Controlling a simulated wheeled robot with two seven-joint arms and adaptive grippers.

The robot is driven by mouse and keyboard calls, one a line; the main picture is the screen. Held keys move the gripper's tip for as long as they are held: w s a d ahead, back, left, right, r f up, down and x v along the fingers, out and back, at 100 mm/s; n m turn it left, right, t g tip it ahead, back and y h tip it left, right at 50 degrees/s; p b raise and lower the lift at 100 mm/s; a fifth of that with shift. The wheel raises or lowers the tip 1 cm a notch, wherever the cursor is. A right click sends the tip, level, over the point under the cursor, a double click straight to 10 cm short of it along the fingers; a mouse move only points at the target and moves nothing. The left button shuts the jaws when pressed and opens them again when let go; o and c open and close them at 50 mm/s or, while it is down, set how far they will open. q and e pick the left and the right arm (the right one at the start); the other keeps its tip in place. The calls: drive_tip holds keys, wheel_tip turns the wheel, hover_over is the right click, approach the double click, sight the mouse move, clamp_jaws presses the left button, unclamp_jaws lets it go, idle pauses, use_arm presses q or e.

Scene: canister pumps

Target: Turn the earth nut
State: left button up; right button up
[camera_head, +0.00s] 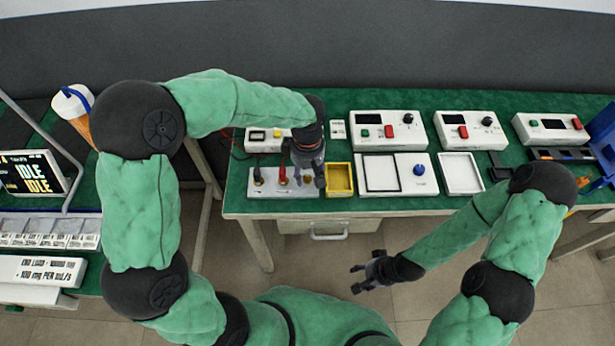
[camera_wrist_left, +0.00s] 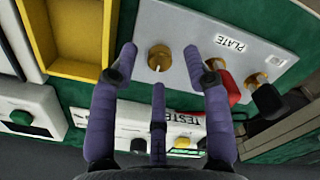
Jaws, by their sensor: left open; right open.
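The earth nut (camera_wrist_left: 159,57) is a brass round knob on a light panel (camera_wrist_left: 210,22) marked PLATE in the left wrist view. My left gripper (camera_wrist_left: 160,65) is open, its purple fingers spread around the nut's position; whether they touch it I cannot tell. Beside it, a red plug (camera_wrist_left: 226,88) and a black plug (camera_wrist_left: 268,100) sit by brass terminals. In the head view my left gripper (camera_head: 310,172) is over the right end of the panel (camera_head: 300,193) and hides the nut. My right gripper (camera_head: 362,280) is open and empty, in front of the table.
A yellow tray (camera_head: 340,192) stands right beside the panel. Behind the panel is a tester box (camera_head: 262,146) with leads. Several control boxes, such as one with a blue knob (camera_head: 419,170), fill the green table (camera_head: 330,100). The floor around my right gripper is clear.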

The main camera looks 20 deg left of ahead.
use_arm(q)
drive_tip(key=shift+f, duration=0.75)
clamp_jaws()
